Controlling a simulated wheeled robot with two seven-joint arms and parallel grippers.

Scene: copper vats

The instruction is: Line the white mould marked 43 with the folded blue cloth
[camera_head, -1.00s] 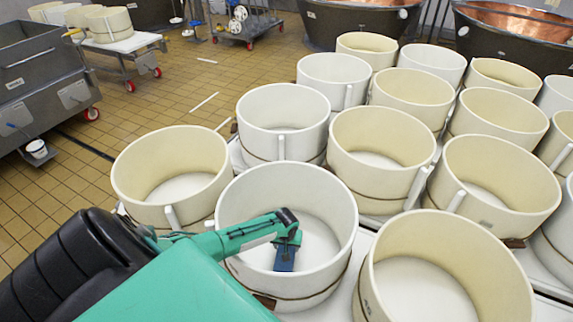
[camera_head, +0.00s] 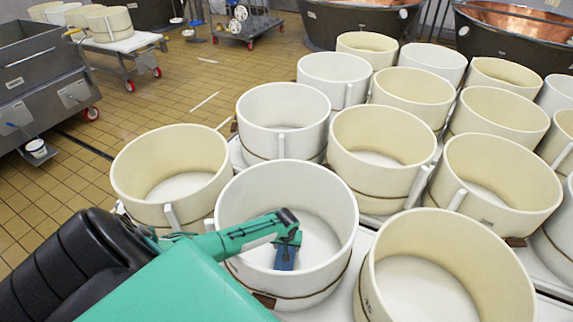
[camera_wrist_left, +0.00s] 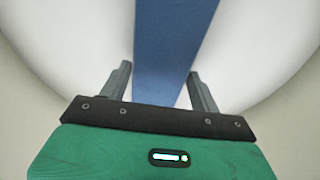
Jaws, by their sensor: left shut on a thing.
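The white mould (camera_head: 337,212) stands in the front row, with a white handle-like strip at its back. No marking 43 can be read on it. My left arm reaches over its left rim, and my left gripper (camera_head: 290,238) is down inside it. The folded blue cloth (camera_head: 284,260) shows as a small dark blue piece under the gripper, inside the mould. In the left wrist view the blue cloth (camera_wrist_left: 170,45) is a long flat strip between the two fingers of my left gripper (camera_wrist_left: 159,69), which is shut on it. The white mould interior surrounds it. My right gripper is not in view.
Several cream and white moulds stand close around, including a cream one (camera_head: 440,225) at front right and another (camera_head: 140,170) at left. Copper vats (camera_head: 515,25) stand at the back. A grey metal tank (camera_head: 35,75) is at left. Tiled floor (camera_head: 160,95) is open between.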

